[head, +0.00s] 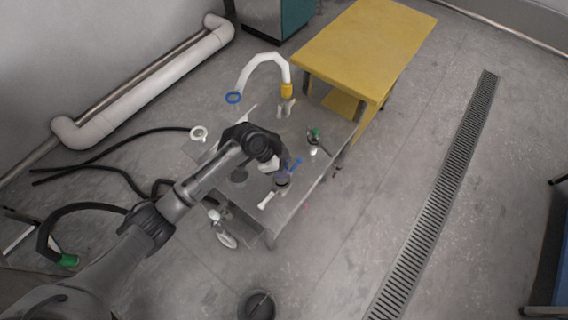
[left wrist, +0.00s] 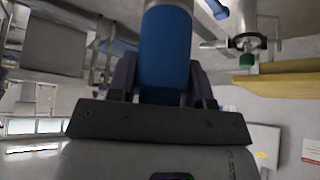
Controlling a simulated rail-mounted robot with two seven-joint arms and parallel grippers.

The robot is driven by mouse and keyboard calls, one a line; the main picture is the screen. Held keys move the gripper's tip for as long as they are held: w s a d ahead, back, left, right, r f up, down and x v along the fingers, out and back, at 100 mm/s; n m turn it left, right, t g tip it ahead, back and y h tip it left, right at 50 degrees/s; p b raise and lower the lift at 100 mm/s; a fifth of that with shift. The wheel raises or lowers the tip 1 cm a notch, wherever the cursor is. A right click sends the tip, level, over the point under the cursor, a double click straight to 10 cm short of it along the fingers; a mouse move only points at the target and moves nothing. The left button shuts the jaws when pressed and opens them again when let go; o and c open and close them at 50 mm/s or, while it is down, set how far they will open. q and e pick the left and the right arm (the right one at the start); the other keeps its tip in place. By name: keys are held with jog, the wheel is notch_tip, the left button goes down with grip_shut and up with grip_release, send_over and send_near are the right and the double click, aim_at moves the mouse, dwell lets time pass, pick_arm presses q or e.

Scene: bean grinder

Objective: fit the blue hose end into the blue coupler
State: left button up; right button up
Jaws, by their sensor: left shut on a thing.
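My left gripper (head: 280,168) is over the front part of a grey metal cart (head: 240,208). In the left wrist view the left gripper (left wrist: 163,68) is shut on a blue cylindrical hose end (left wrist: 166,48) with a pale part beyond it. The fingers lie on both sides of it. A small blue piece (head: 296,164) shows just beyond the gripper in the head view; I cannot tell whether it is the coupler. A blue bar-like part (left wrist: 215,8) shows at the upper right of the wrist view, apart from the held piece. My right gripper is not in view.
A white curved hose (head: 262,60) has a blue ring (head: 233,97) and a yellow end (head: 287,90). A green-topped fitting (head: 314,134) stands on the cart's right side. A yellow table (head: 365,45) adjoins behind. Black hoses (head: 110,148) lie on the floor at left.

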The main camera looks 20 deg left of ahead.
pick_arm(q)
jog(key=shift+r+p, duration=0.1)
jog(key=shift+p, duration=0.2)
dwell(0.8)
jog(key=shift+p, duration=0.3)
dwell(0.4)
jog(key=shift+p, duration=0.3)
dwell(0.6)
jog(key=shift+f, duration=0.35)
jog(key=shift+f+b, duration=0.8)
jog(key=shift+f, duration=0.15)
jog(key=shift+f+b, duration=0.55)
jog(key=shift+f, duration=0.4)
jog(key=o, duration=1.2)
jog(key=shift+o, duration=0.4)
jog(key=shift+f, duration=0.1)
